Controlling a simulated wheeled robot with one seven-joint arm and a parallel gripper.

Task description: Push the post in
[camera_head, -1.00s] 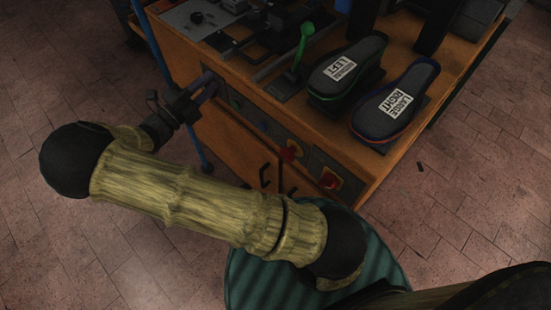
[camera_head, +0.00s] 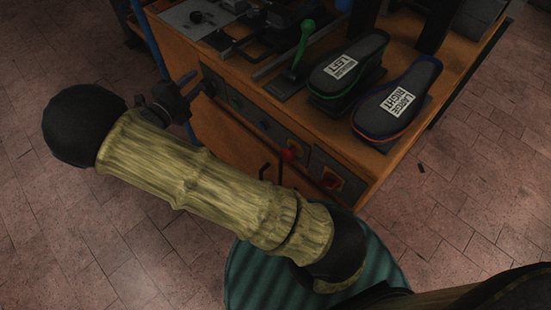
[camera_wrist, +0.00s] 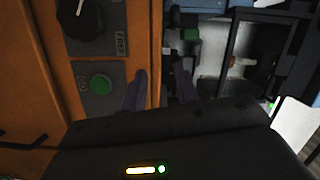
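I cannot pick out with certainty which part is the post. A green-handled lever (camera_head: 304,45) stands up from a slotted plate on the bench top. On the front panel, a green button (camera_wrist: 100,83) and a black knob with a white pointer (camera_wrist: 80,18) show in the wrist view. My gripper (camera_wrist: 162,88) has its two fingers apart, with nothing seen between them. In the head view my gripper (camera_head: 194,86) is at the bench's left front corner, left of the panel. Its wrist is partly hidden by my forearm.
A red knob (camera_head: 288,155) and a red switch (camera_head: 331,180) are lower on the front panel. A blue upright (camera_head: 150,40) stands at the left.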

